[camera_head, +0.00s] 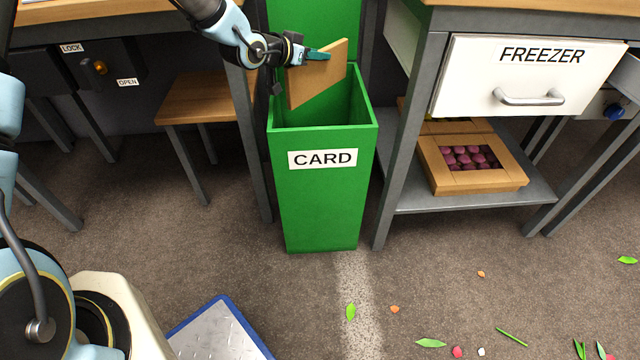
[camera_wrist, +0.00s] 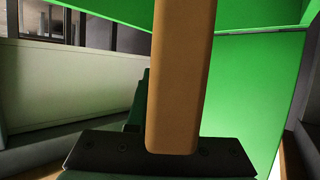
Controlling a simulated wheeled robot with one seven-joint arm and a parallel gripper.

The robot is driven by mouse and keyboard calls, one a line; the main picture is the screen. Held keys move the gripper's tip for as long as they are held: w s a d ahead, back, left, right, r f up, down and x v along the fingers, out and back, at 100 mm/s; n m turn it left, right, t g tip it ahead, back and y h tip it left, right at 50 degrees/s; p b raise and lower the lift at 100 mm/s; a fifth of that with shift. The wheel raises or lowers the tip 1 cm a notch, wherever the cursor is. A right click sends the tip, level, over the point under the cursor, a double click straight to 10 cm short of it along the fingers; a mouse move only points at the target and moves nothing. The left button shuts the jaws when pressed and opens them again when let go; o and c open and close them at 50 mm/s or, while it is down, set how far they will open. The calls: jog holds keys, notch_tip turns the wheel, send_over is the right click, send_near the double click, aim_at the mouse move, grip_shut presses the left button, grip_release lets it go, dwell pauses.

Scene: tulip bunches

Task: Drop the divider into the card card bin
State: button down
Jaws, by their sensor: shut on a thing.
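The divider (camera_head: 318,76) is a flat brown cardboard-coloured panel. My gripper (camera_head: 318,55) is shut on its upper part and holds it tilted over the open top of the card bin. The card bin (camera_head: 322,205) is a tall green box with a white CARD label on its front. The divider's lower edge is around the height of the bin's opening. In the wrist view the divider (camera_wrist: 183,70) shows edge-on between my gripper's fingers (camera_wrist: 165,150), with the bin's green wall (camera_wrist: 255,85) behind it.
A wooden stool (camera_head: 195,98) stands left of the bin. On the right, a metal bench has a FREEZER drawer (camera_head: 525,75) and a lower shelf with a box of dark pink items (camera_head: 470,165). Leaves and petals lie on the floor in front.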

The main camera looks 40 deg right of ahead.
aim_at(289, 66)
notch_tip(289, 66, down, 3)
jog(key=shift+f+b, duration=0.15)
jog(key=shift+b, duration=0.7)
jog(key=c, duration=0.7)
grip_release()
jog(key=shift+c, duration=0.2)
jog(key=shift+a, duration=0.1)
jog(key=p+v, duration=0.1)
jog(key=v, duration=0.9)
jog(key=shift+a+r+p, duration=0.25)
jog(key=shift+a+p, duration=0.05)
